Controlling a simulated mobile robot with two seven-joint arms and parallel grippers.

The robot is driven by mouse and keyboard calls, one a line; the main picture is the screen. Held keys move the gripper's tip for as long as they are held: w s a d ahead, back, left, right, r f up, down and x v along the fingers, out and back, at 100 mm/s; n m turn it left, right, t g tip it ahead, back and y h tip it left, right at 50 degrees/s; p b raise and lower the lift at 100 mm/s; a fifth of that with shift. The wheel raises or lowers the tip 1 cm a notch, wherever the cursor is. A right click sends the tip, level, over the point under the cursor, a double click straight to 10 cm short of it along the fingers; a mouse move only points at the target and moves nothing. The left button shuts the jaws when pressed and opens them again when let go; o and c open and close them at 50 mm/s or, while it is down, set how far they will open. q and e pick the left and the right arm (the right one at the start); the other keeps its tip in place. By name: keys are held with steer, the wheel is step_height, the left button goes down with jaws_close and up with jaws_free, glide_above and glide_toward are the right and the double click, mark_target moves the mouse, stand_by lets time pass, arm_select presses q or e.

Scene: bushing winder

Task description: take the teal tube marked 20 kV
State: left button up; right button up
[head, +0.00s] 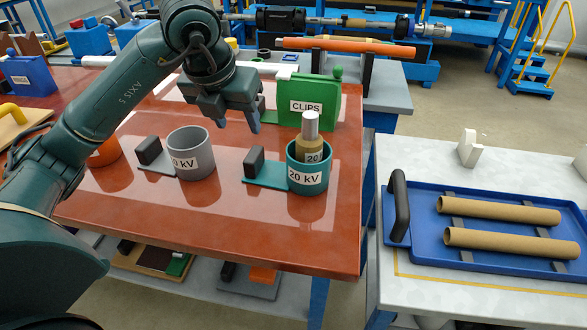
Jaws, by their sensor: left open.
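The teal tube (308,179) marked 20 kV stands upright on the red-brown table, right of the middle. A flat teal piece with a black upright block (254,163) joins its left side. A tan cylinder (311,147) marked 20 with a silver top stands inside the tube, its lower part hidden. My left gripper (239,124) is open and empty, with its fingers pointing down. In the picture it is up and left of the teal tube, apart from it. My right gripper is not in view.
A grey tube (191,159) with a partly hidden kV label stands left of the teal one. An orange tube (104,152) is partly behind my arm. A green CLIPS box (306,107) stands behind. On the right, a blue tray (420,238) holds two brown tubes.

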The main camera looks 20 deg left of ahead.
mark_target(253, 154)
arm_select(q)
steer(key=x, duration=0.8)
steer(key=shift+w+f+b, duration=0.2)
steer(key=shift+w+b, duration=0.05)
steer(key=shift+b, duration=0.1)
steer(key=x, duration=0.5)
steer(key=shift+w+a+f, duration=0.15)
steer(key=shift+f, duration=0.15)
steer(key=shift+r, duration=0.1)
jaws_close()
